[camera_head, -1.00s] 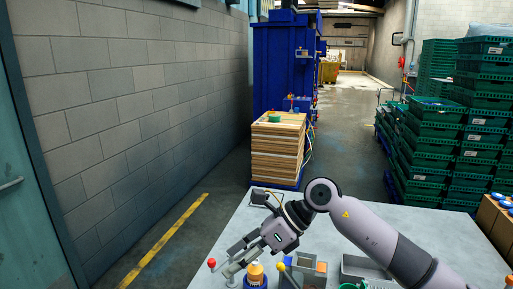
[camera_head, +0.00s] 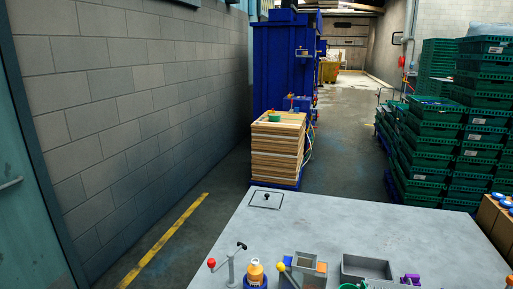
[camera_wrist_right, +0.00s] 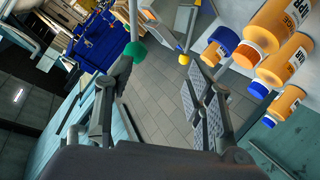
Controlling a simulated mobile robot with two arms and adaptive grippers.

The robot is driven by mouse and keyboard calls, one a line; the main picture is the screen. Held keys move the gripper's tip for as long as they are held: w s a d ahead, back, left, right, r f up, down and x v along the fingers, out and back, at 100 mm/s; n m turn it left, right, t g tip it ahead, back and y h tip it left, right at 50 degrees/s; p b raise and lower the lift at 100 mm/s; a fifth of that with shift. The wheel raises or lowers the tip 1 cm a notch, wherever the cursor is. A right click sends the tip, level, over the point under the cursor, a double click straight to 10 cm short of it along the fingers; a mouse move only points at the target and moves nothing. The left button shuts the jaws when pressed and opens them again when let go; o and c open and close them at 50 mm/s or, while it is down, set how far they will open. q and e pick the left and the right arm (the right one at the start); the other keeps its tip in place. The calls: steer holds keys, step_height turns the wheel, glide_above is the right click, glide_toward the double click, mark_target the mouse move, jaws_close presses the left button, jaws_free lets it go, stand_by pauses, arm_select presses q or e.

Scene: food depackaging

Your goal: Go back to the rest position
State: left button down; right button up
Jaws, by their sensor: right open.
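My right gripper (camera_wrist_right: 160,85) shows in the right wrist view, its two fingers spread wide with nothing between them. The view is strongly tilted. A green ball (camera_wrist_right: 135,50) and a yellow ball (camera_wrist_right: 184,59) show near the fingertips; whether anything touches the fingers I cannot tell. Neither gripper shows in the head view. My left gripper is in no view.
Green crates (camera_head: 430,150) are stacked beyond the table's right side.

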steer(key=s+d+f+m+g, duration=0.2)
steer(key=s+f+g, duration=0.4)
steer(key=s, duration=0.6)
steer(key=s+d+f+m+g, duration=0.2)
steer(key=s+f+g, duration=0.2)
steer(key=s+f, duration=0.5)
steer(key=s+f+g+b, duration=0.1)
steer(key=s+f+b, duration=0.15)
steer(key=f, duration=1.25)
steer(key=s+f+g+b, duration=0.1)
steer(key=s+f+b, duration=0.15)
steer(key=f, duration=1.25)
steer(key=s+d+f+b, duration=0.1)
steer(key=s+f+b, duration=0.1)
steer(key=s+f, duration=0.6)
steer(key=s+d+f+b, duration=0.1)
steer(key=s+f+b, duration=0.2)
steer(key=s+f, duration=0.5)
step_height(320, 180, down, 5)
steer(key=shift+d+g, duration=0.25)
steer(key=shift+g, duration=0.15)
